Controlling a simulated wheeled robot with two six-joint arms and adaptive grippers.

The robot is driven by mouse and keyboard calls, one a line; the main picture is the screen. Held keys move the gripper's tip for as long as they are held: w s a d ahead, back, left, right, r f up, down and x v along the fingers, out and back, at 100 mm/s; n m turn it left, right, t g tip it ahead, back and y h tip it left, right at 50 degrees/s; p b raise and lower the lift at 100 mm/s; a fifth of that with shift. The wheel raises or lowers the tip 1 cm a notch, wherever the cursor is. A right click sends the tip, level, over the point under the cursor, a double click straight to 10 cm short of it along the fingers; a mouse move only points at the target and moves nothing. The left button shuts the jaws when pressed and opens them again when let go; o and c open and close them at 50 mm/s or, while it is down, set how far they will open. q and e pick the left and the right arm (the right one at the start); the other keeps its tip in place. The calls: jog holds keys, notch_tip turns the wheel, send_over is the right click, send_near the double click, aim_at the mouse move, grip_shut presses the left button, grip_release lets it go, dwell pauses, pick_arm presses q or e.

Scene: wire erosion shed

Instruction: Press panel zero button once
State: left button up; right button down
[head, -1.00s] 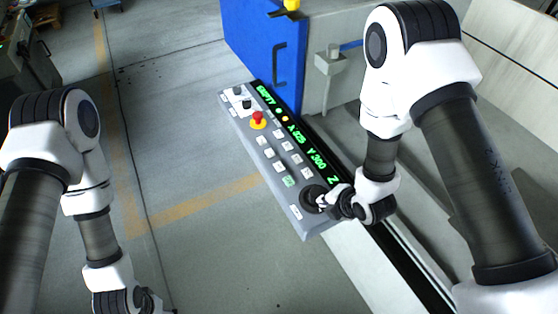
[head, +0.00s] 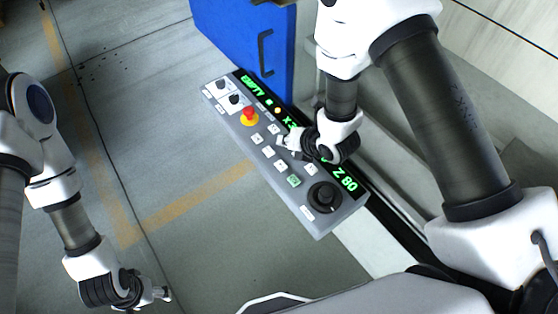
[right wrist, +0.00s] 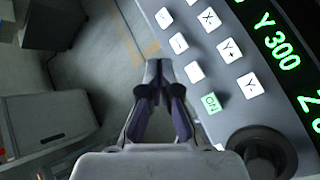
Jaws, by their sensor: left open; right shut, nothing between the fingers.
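The grey control panel (head: 222,116) lies tilted in the middle of the head view, with several white buttons, a green-marked button (head: 293,181), a red mushroom knob (head: 249,114) and a black dial (head: 323,197). In the right wrist view the green-marked button (right wrist: 211,102) sits right of my fingertips, below white keys such as Y- (right wrist: 250,86). I cannot read a zero label on any button. My right gripper (head: 284,142) is shut and empty, over the middle button rows and hiding some; contact cannot be told. My left gripper (head: 164,294) is open, away from the panel at lower left.
A green-lit display (head: 346,181) runs along the panel's far edge, partly hidden by my right arm. A blue door with a handle (head: 264,52) stands behind the panel. Open grey floor (head: 190,215) lies left of it. A grey cabinet (right wrist: 45,125) shows in the right wrist view.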

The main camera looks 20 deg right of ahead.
aim_at(283, 166)
jog(key=f+b, duration=0.1)
jog(key=f, duration=0.2)
jog(key=f+b, duration=0.4)
jog(key=f, duration=0.1)
jog(key=shift+w+a+f, duration=0.25)
jog(key=shift+w+f, duration=0.1)
jog(key=shift+w+f+b, duration=0.1)
jog(key=shift+f+b, duration=0.25)
jog(key=shift+b, duration=0.1)
pick_arm(q)
notch_tip(283, 166, down, 6)
jog(key=shift+w+a, duration=0.2)
jog(key=shift+w, duration=0.1)
pick_arm(e)
jog(key=shift+r, duration=0.15)
pick_arm(q)
jog(key=shift+f, duration=0.1)
jog(key=shift+f+b, duration=0.45)
jog(key=shift+f, duration=0.05)
pick_arm(e)
jog(key=shift+f, duration=0.45)
